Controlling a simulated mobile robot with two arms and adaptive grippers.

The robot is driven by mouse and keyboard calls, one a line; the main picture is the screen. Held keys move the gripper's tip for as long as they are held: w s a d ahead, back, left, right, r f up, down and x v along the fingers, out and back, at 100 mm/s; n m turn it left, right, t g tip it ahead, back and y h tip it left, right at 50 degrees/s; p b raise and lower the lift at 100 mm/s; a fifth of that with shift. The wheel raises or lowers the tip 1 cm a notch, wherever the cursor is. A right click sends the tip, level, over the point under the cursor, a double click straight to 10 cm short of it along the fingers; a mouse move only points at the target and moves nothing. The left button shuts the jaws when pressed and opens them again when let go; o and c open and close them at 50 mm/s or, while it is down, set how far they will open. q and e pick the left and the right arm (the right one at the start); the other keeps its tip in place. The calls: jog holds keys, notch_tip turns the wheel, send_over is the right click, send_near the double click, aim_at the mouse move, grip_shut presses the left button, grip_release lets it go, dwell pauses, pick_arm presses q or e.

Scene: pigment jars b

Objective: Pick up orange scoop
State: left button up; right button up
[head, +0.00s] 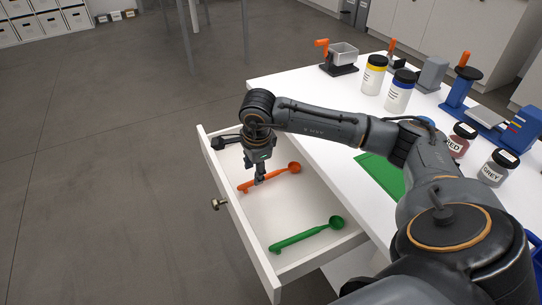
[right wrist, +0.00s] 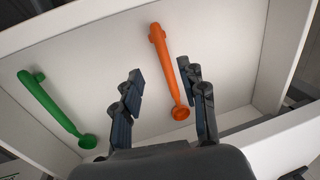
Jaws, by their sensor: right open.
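The orange scoop (head: 279,173) lies on the floor of the open white drawer (head: 262,228), its bowl toward the table side. In the right wrist view the orange scoop (right wrist: 167,62) shows between my open fingers, closer to the right-hand finger. My right gripper (head: 259,178) points down over the handle in the head view; its fingers hide a small part of it. The right gripper (right wrist: 162,95) is open and holds nothing. I cannot tell whether a finger touches the scoop. My left gripper is not in view.
A green scoop (head: 306,235) lies in the near part of the drawer. A dark scoop-like thing (head: 220,142) lies at the far end, partly hidden. The drawer walls stand close around. On the white table are jars (head: 400,90), a green mat (head: 380,174) and several tools.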

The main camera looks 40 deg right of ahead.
aim_at(270, 177)
jog(key=f, duration=0.2)
jog(key=w+f, duration=0.1)
jog(key=f, duration=0.2)
jog(key=shift+w+d+f, duration=0.25)
jog(key=shift+f, duration=0.4)
jog(key=shift+w, duration=0.1)
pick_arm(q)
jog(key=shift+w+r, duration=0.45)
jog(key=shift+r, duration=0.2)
pick_arm(e)
grip_shut()
